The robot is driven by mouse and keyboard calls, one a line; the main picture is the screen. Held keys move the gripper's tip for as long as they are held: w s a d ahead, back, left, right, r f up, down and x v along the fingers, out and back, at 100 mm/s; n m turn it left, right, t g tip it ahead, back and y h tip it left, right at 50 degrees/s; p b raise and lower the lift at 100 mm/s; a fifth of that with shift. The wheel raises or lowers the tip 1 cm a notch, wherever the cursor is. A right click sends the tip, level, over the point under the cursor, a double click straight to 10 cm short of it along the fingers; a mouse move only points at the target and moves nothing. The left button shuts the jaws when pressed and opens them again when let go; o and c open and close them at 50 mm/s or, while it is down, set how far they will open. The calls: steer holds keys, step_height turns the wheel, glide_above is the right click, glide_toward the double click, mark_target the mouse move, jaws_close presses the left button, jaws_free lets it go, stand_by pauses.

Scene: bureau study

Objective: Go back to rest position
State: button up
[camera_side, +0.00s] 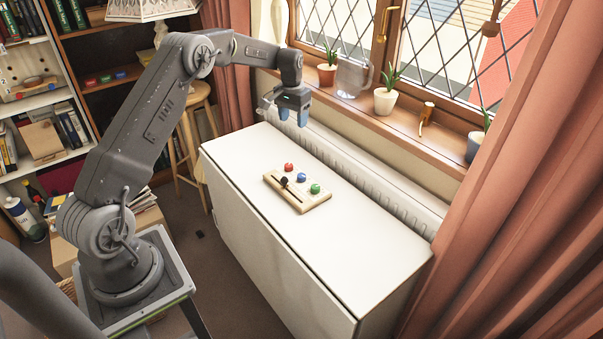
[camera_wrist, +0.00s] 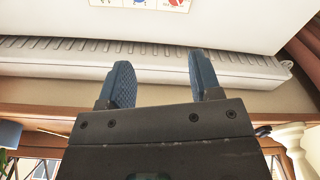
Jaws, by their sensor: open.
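My gripper (camera_side: 292,117) hangs above the far edge of the white cabinet top, near the window sill, with its blue fingertips pointing down. It is open and empty. In the wrist view my gripper (camera_wrist: 160,82) shows two blue fingers apart with nothing between them. A wooden board (camera_side: 303,203) lies on the white top, in front of and below the gripper. It carries a red button (camera_side: 289,167), a blue button (camera_side: 301,177), a green button (camera_side: 315,188) and a dark lever (camera_side: 284,181).
The white cabinet (camera_side: 350,260) has a mostly clear top. A radiator (camera_side: 360,170) runs behind it, below a sill with a glass jug (camera_side: 353,79) and potted plants (camera_side: 385,99). A wooden stool (camera_side: 196,95) and pink curtains (camera_side: 530,190) stand nearby.

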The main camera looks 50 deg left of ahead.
steer(key=s+d+r+m+t, duration=0.1)
steer(key=s+d+r, duration=0.5)
steer(key=d+r, duration=0.25)
steer(key=s+d+r+m+t, duration=0.1)
steer(key=s+d+r, duration=0.4)
steer(key=d+r, duration=0.35)
steer(key=s+d+t, duration=0.1)
steer(key=s+d, duration=0.2)
steer(key=s, duration=0.4)
steer(key=s+d+m+t, duration=0.1)
steer(key=s+d, duration=0.2)
steer(key=s, duration=0.5)
steer(key=s+d+t, duration=0.1)
steer(key=s+d, duration=0.3)
steer(key=s, duration=0.3)
steer(key=shift+s+f, duration=0.15)
steer(key=shift+s, duration=0.2)
